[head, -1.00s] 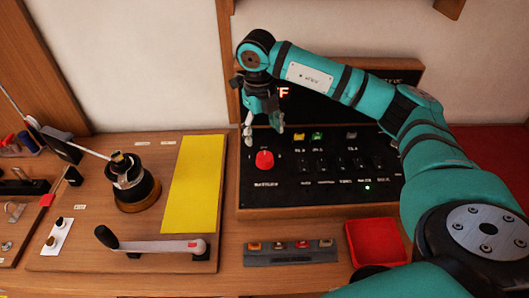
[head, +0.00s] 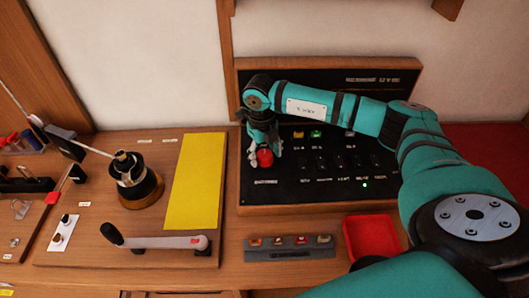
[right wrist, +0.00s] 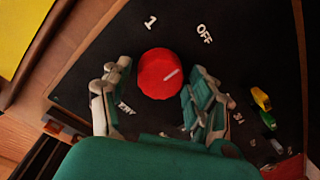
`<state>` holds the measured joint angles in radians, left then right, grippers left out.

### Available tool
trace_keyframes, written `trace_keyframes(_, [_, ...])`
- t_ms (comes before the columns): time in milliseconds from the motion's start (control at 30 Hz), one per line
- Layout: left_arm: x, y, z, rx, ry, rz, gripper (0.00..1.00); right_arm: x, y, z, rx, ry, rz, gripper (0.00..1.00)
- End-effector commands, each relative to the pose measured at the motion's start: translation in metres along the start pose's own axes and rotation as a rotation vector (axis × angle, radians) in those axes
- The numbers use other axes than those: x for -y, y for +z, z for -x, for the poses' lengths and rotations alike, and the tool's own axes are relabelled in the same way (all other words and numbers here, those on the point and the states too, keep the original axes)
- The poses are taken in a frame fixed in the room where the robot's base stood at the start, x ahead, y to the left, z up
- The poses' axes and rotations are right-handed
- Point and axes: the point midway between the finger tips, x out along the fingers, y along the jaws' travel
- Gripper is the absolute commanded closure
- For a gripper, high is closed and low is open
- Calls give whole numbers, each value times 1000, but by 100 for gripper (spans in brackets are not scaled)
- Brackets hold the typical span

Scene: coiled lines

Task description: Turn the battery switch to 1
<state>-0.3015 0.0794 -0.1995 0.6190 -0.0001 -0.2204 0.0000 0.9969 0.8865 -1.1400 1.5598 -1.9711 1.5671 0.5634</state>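The battery switch is a round red knob (head: 265,158) at the left of the black panel (head: 310,190). It also shows in the right wrist view (right wrist: 158,70), with a white pointer line slanting to the upper right, roughly toward the "OFF" label (right wrist: 204,33). The "1" label (right wrist: 150,22) is to the left of "OFF". My right gripper (head: 265,152) is at the knob, its fingers on either side of it. In the right wrist view the fingers (right wrist: 158,88) are apart, with gaps between them and the knob. My left gripper is not in view.
Several small switches (head: 340,160) and a green light (head: 365,185) are right of the knob. A red tray (head: 350,241) and a grey strip of buttons (head: 290,255) lie in front. A crank handle (head: 155,242) and winch (head: 137,185) are on the left board.

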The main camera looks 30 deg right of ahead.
Motion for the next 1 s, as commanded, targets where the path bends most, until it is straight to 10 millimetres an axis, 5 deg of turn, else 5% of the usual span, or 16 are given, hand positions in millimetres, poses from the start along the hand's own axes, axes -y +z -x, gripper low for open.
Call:
trace_keyframes(333, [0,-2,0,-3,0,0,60,0,0,0,0,0,0,87])
trace_keyframes(667, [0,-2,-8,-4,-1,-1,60,0,0,-1,4,0,54,87])
trace_keyframes(1000, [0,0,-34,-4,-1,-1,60,1,0,-4,20,-2,297,87])
